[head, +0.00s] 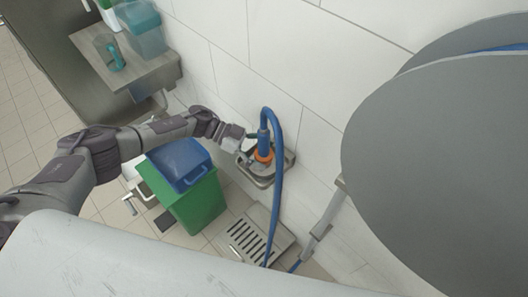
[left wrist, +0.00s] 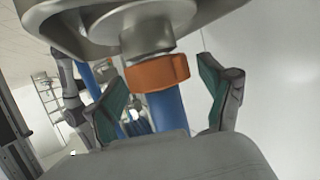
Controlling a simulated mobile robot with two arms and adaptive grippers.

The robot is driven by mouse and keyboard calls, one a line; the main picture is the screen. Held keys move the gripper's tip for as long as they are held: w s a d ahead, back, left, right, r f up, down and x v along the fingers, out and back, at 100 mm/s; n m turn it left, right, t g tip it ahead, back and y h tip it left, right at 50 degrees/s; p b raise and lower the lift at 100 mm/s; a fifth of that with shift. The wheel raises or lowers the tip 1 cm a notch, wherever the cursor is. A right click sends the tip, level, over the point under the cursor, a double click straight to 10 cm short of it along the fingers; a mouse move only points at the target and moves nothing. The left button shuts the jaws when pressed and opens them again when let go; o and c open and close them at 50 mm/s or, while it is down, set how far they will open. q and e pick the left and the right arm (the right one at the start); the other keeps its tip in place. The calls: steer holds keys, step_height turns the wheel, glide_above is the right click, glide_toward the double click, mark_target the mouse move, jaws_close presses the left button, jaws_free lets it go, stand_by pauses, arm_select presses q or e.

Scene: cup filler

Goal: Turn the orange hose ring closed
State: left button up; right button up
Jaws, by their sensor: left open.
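The orange hose ring (head: 264,155) sits around the lower part of a blue hose fitting at a grey wall fixture (head: 262,180). In the left wrist view the orange ring (left wrist: 158,72) is below a metal collar, with the blue hose (left wrist: 167,108) coming out of it. My left gripper (head: 247,146) is at the ring's left side in the head view. In the left wrist view its open fingers (left wrist: 158,92) stand on both sides of the ring and hose, with gaps between. My right gripper is not in view.
The blue hose (head: 278,160) loops down to a floor drain grate (head: 257,240). A green bin (head: 187,200) with a blue lid stands beneath my left arm. A shelf (head: 122,75) with a teal container is at the upper left. The tiled wall is close behind.

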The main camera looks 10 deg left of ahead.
arm_select(q)
steer(key=v, duration=1.1)
steer(key=shift+a+r, duration=0.25)
steer(key=shift+a, duration=0.1)
steer(key=d+t, duration=0.1)
steer(key=d, duration=0.1)
steer(key=s+d+f+n+t+h+p, duration=0.1)
steer(key=d, duration=0.1)
steer(key=s+d+n+t, duration=0.1)
steer(key=d, duration=0.1)
steer(key=shift+s+f+h, duration=0.25)
steer(key=shift+f+h, duration=0.05)
steer(key=shift+f, duration=0.05)
steer(key=n+t, duration=0.1)
steer(key=s+d+n+t+p, duration=0.1)
steer(key=t, duration=0.1)
steer(key=s+d+n+t, duration=0.1)
steer(key=shift+d+r+t, duration=0.1)
steer(key=shift+r+t, duration=0.2)
steer(key=shift+t, duration=0.1)
steer(key=s+a+r+n+t+y+p, duration=0.2)
steer(key=s+a+n+t+y, duration=0.2)
steer(key=s+n+y, duration=0.35)
steer(key=shift+m, duration=0.25)
steer(key=x, duration=0.4)
steer(key=p+x, duration=0.1)
steer(key=x, duration=0.9)
steer(key=shift+w+a+p, duration=0.3)
steer(key=shift+a, duration=0.1)
